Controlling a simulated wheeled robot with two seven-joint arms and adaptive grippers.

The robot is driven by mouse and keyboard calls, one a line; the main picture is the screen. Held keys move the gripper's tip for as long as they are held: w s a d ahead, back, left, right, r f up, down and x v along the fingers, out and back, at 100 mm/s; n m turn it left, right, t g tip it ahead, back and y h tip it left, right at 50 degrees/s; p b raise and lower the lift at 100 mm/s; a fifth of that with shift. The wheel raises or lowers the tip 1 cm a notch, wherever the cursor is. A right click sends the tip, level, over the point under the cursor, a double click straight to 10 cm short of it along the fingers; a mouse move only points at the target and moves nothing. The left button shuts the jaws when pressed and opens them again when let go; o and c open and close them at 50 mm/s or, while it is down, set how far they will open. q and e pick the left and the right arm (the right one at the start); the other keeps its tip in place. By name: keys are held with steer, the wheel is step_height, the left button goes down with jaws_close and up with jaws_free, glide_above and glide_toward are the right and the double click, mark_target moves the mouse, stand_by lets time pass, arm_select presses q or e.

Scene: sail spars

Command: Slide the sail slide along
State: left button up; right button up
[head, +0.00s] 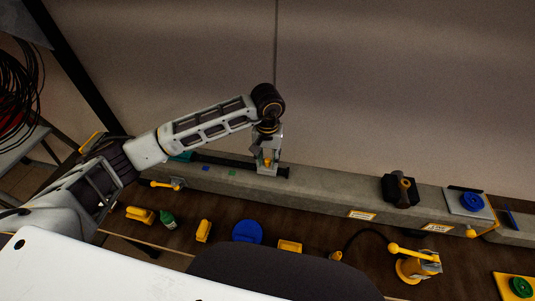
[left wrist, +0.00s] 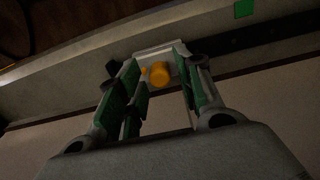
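The sail slide (head: 268,171) is a small pale grey carriage with a yellow knob, near the right end of a dark rail (head: 225,161) on the long grey beam. In the left wrist view its yellow knob (left wrist: 159,74) stands in front of its grey plate. My left gripper (head: 268,150) points down over the slide. The left wrist view shows its green-padded fingers (left wrist: 160,88) apart, on either side of the knob, with gaps visible. Part of the slide is hidden by the gripper in the head view. My right gripper is not in view.
Blue (head: 205,168) and green (head: 232,173) squares mark the beam's front left of the slide. A dark clamp-like block (head: 401,190) sits further right on the beam. Yellow blocks, a green bottle (head: 168,220) and a blue disc (head: 247,231) lie in front. A wall stands behind.

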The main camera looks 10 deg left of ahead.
arm_select(q)
steer(key=shift+f, duration=0.3)
steer(key=shift+c, duration=0.4)
jaws_close()
steer(key=shift+a, duration=0.15)
steer(key=shift+a+r+b, duration=0.15)
steer(key=shift+a+b, duration=2.2)
steer(key=shift+a, duration=3.45)
steer(key=shift+o, duration=1.6)
jaws_free()
step_height(320, 180, up, 12)
